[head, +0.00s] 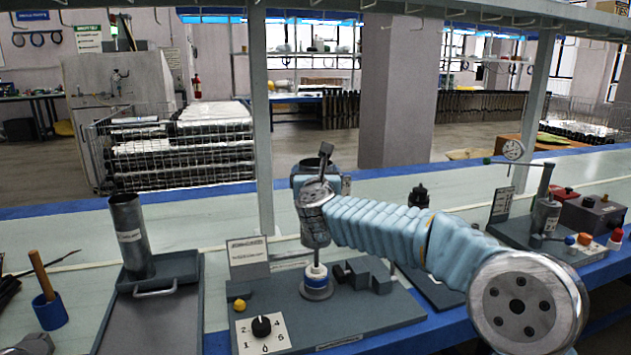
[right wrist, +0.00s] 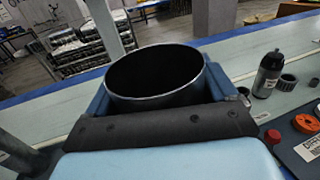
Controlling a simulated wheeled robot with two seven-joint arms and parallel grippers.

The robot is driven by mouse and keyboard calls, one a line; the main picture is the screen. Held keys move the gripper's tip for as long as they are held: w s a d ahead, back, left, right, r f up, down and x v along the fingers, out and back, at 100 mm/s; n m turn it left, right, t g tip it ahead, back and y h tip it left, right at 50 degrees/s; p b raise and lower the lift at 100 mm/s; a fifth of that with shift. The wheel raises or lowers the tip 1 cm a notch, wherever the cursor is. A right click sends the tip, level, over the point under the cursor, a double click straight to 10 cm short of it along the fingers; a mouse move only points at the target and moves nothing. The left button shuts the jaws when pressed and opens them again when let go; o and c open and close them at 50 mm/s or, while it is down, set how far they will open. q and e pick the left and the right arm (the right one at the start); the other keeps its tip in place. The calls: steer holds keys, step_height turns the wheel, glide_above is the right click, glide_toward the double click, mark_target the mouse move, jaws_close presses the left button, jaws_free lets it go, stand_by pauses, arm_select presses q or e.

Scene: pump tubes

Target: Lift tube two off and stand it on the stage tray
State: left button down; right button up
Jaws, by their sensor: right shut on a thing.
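My right gripper (head: 322,178) is shut on a wide grey metal tube (right wrist: 155,72). In the right wrist view, the tube's round open mouth faces up between two blue jaws, and its lower part is hidden. The gripper is above a pump stand with a thin upright rod (head: 316,257) and a white and blue collar (head: 316,271).
The pump base plate (head: 375,314) carries a numbered dial (head: 262,327), a yellow knob (head: 239,305), an upright sign (head: 248,257) and dark blocks. A blue cup (head: 50,311) with a wooden handle stands at far left. A gauge stand and control box (head: 593,214) are at right.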

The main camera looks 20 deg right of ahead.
step_height(320, 180, up, 6)
steer(key=shift+r, duration=0.15)
stand_by(0.7)
stand_by(0.5)
